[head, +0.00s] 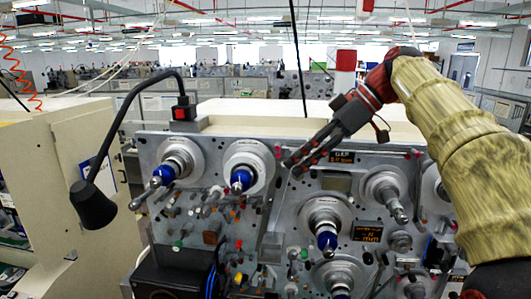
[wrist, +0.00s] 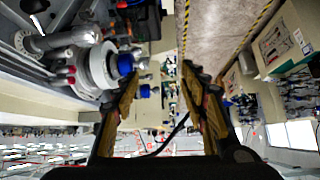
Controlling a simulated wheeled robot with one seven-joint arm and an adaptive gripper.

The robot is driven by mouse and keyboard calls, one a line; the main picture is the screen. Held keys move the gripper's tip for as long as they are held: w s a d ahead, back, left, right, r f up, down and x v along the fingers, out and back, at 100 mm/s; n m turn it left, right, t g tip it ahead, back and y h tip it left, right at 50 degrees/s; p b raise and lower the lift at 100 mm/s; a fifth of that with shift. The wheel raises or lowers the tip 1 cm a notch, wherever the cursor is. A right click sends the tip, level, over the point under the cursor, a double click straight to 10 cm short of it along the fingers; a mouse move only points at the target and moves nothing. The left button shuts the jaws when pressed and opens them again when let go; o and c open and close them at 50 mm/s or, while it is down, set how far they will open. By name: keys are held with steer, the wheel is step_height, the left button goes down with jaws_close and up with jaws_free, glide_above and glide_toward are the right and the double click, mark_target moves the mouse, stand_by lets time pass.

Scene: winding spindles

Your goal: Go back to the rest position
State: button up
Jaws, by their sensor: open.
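My gripper (head: 300,160) reaches in from the right in the head view, in front of the upper middle of a grey winding machine panel (head: 345,183). In the wrist view its two fingers (wrist: 161,80) stand apart with nothing between them. A spindle with a white disc and blue collar (head: 243,177) is just left of the fingertips in the head view. Another blue-collared spindle (head: 325,240) is below them. In the wrist view a white disc with a blue collar (wrist: 124,65) lies left of the fingers. I cannot tell the exact gap to the panel.
Another blue-collared spindle (head: 163,174) is at the panel's left, and a bare metal spindle (head: 396,208) at its right. A black lamp (head: 93,204) on a bent arm hangs at the left. A cream cabinet (head: 60,190) stands at left. An aisle floor (wrist: 230,90) shows in the wrist view.

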steer(key=s+d+f+m+t+h+b, duration=0.1)
steer(key=s+d+f+m+h+b, duration=0.2)
steer(key=f, duration=1.6)
steer(key=s+d+f+m+t+h+b, duration=0.1)
steer(key=s+d+f+m+b, duration=0.3)
steer(key=s+f+b, duration=1)
steer(key=s+d+f+m+t+h+b, duration=0.1)
steer(key=s+d+f+m+h+b, duration=0.3)
steer(key=f, duration=2.1)
steer(key=s+m+b, duration=0.4)
steer(key=s+b, duration=0.1)
steer(key=s, duration=0.2)
steer(key=shift+s+t+h, duration=0.3)
steer(key=shift+t, duration=0.1)
steer(key=shift+o, duration=0.4)
